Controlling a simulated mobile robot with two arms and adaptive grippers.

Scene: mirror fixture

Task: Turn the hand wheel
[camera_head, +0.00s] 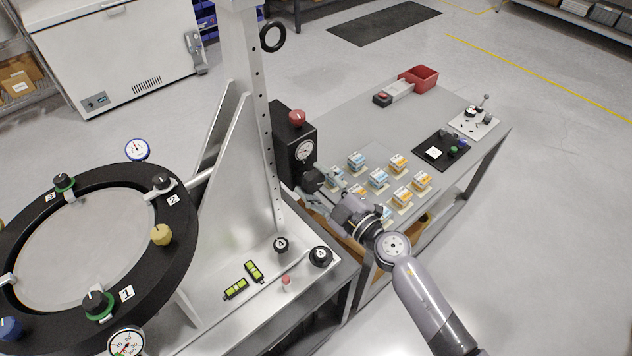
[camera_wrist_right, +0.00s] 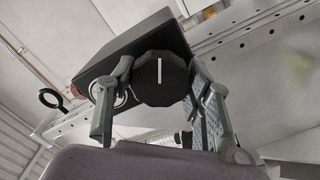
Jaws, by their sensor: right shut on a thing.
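The hand wheel (camera_wrist_right: 162,78) is a black, faceted knob with a white line on its face, seen between my fingers in the right wrist view. It sits on a black box (camera_head: 288,141) fixed beside the upright metal column; in the head view the wheel (camera_head: 312,180) shows low on the box, partly hidden. My right gripper (camera_wrist_right: 160,95) is shut on the hand wheel, one finger on each side. In the head view my right gripper (camera_head: 322,188) reaches the box from the lower right. The white line stands nearly upright in the wrist view. My left gripper is not in view.
The box also bears a red knob (camera_head: 297,118) and a dial gauge (camera_head: 304,151). Small blue and orange boxes (camera_head: 378,177) stand on the grey table (camera_head: 345,125) close to my right arm. A large black ring (camera_head: 180,235) with knobs fills the left.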

